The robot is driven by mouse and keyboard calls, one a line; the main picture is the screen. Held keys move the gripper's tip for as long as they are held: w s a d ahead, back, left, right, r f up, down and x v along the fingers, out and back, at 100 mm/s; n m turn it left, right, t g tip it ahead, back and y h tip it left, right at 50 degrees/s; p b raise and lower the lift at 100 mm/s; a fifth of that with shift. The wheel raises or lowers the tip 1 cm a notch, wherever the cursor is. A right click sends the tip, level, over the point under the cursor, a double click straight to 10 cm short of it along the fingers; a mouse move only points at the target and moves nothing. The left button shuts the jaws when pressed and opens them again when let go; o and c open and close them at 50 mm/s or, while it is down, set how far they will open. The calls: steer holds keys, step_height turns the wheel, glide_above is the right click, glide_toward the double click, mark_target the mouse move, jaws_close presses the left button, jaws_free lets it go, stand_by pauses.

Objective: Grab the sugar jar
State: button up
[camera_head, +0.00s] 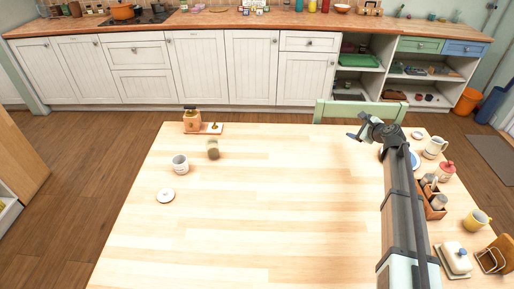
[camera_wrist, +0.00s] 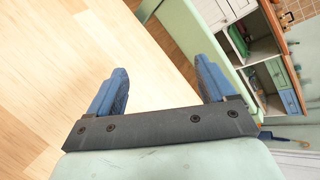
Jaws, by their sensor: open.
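No label marks a sugar jar, so I cannot tell for sure which it is. A small jar (camera_head: 213,149) with a dark greenish-brown body stands on the wooden table (camera_head: 270,215), left of centre. A white cup-like pot (camera_head: 180,165) stands to its left, with a round white lid (camera_head: 165,196) lying in front of it. A pale jar with a red lid (camera_head: 447,171) stands at the right edge. My gripper (camera_head: 356,126) is above the table's far right part, apart from all of these. In the wrist view its blue fingers (camera_wrist: 161,75) are spread, with nothing between them.
A wooden grinder-like box (camera_head: 192,121) stands at the far left edge beside a small board. A caddy with shakers (camera_head: 433,203), a white jug (camera_head: 435,147), a yellow mug (camera_head: 477,220) and a butter dish (camera_head: 456,257) crowd the right. A green chair (camera_head: 350,111) stands behind. The table's middle is clear.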

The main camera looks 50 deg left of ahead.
steer(key=s+a+f+g+y, duration=0.15)
steer(key=s+a+g, duration=0.35)
steer(key=s+a, duration=1.2)
steer(key=g, duration=0.6)
glide_toward(218, 149)
steer(key=x, duration=0.6)
steer(key=shift+a+f, duration=0.1)
steer(key=shift+a, duration=0.4)
steer(key=shift+f+x, duration=0.15)
steer(key=shift+x, duration=1.35)
steer(key=shift+f+x, duration=0.15)
steer(key=shift+x, duration=1.3)
steer(key=shift+s+d, duration=0.15)
steer(key=shift+s, duration=0.05)
steer(key=c, duration=1.1)
steer(key=shift+c, duration=0.2)
steer(key=shift+r, duration=0.15)
